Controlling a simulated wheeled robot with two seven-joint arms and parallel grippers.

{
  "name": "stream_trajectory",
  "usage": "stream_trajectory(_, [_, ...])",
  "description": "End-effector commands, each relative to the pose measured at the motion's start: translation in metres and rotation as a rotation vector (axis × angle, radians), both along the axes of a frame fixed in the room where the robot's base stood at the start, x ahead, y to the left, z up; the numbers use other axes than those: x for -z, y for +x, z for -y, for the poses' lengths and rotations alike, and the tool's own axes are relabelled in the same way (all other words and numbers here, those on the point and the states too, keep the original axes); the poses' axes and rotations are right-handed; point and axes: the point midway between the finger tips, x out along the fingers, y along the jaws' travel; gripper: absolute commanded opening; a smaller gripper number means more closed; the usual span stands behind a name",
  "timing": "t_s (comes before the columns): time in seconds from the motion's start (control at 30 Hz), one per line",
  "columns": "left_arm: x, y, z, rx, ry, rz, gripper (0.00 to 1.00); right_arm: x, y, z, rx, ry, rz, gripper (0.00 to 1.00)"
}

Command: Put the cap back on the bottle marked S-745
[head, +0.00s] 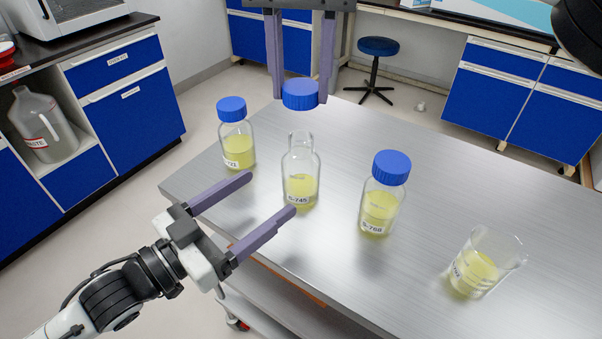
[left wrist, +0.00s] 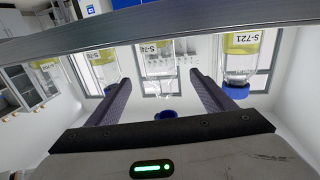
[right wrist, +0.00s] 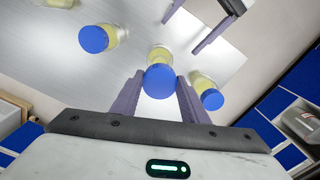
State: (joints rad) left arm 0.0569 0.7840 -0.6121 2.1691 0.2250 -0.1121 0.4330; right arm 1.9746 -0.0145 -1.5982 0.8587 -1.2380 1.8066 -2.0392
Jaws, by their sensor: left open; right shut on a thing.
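The bottle marked S-745 (head: 301,183) stands uncapped on the steel table, with yellow liquid inside. My right gripper (head: 301,88) is shut on a blue cap (head: 301,96), held just above the bottle's open neck and apart from it. In the right wrist view the cap (right wrist: 160,81) sits between the fingertips and hides part of the bottle (right wrist: 160,54). My left gripper (head: 268,195) is open, low in front of the bottle, with no visible contact. In the left wrist view, which is upside down, the bottle (left wrist: 160,58) appears beyond and between the open fingers.
A blue-capped bottle marked S-721 (head: 238,150) stands to the left. Another blue-capped bottle (head: 379,208) stands to the right. A beaker of yellow liquid (head: 476,272) stands near the front right. The steel table (head: 430,170) is otherwise largely clear.

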Motion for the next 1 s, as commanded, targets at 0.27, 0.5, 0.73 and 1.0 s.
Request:
stream_trajectory(0.27, [-0.002, 0.039, 0.039, 0.001, -0.002, 0.004, 0.75, 0.000, 0.000, 0.000, 0.000, 0.000, 0.000, 0.20])
stream_trajectory(0.5, [-0.001, 0.064, 0.064, 0.001, -0.001, 0.001, 0.75, 0.000, 0.000, 0.000, 0.000, 0.000, 0.000, 0.20])
stream_trajectory(0.73, [0.000, 0.072, 0.073, 0.002, 0.001, 0.001, 0.75, 0.000, 0.000, 0.000, 0.000, 0.000, 0.000, 0.20])
stream_trajectory(1.0, [0.000, 0.072, 0.073, 0.002, 0.001, 0.000, 0.75, 0.000, 0.000, 0.000, 0.000, 0.000, 0.000, 0.20])
